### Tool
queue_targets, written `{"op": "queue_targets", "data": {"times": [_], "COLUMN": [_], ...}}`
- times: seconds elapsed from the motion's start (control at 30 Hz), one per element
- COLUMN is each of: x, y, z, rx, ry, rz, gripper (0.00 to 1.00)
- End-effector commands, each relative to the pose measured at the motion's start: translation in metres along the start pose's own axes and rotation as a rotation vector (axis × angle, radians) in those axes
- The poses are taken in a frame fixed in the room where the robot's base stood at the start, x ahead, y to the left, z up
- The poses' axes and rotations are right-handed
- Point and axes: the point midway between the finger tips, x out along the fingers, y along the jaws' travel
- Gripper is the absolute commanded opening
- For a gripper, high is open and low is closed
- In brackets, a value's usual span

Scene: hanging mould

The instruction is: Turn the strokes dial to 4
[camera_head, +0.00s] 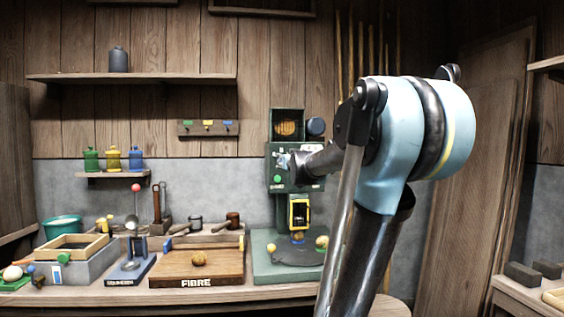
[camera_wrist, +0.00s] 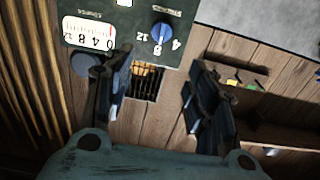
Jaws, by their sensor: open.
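The blue dial (camera_wrist: 162,32) sits on the dark green panel (camera_wrist: 128,28) in the wrist view, with the numbers 4, 8 and 12 around it. Its label is too small to read, and I cannot tell which number it points at. My gripper (camera_wrist: 160,66) is open and empty, its two dark fingers apart and short of the dial. In the head view my gripper (camera_head: 296,160) is in front of the green machine's (camera_head: 276,180) upper panel and hides part of it, so the dial is not clear there.
A white scale (camera_wrist: 88,34) with numbers is beside the dial on the panel. A wooden board marked FIBRE (camera_head: 196,270) lies on the bench, left of the machine. A hook rail (camera_head: 207,128) hangs on the wall.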

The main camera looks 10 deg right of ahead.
Motion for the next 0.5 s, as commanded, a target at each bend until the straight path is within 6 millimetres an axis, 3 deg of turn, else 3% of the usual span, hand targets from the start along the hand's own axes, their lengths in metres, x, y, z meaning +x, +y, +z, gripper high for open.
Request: {"op": "queue_targets", "data": {"times": [0.5], "x": [0.060], "y": [0.001], "z": [0.001], "rx": [0.000], "ry": [-0.002], "rz": [0.000], "gripper": [0.52]}}
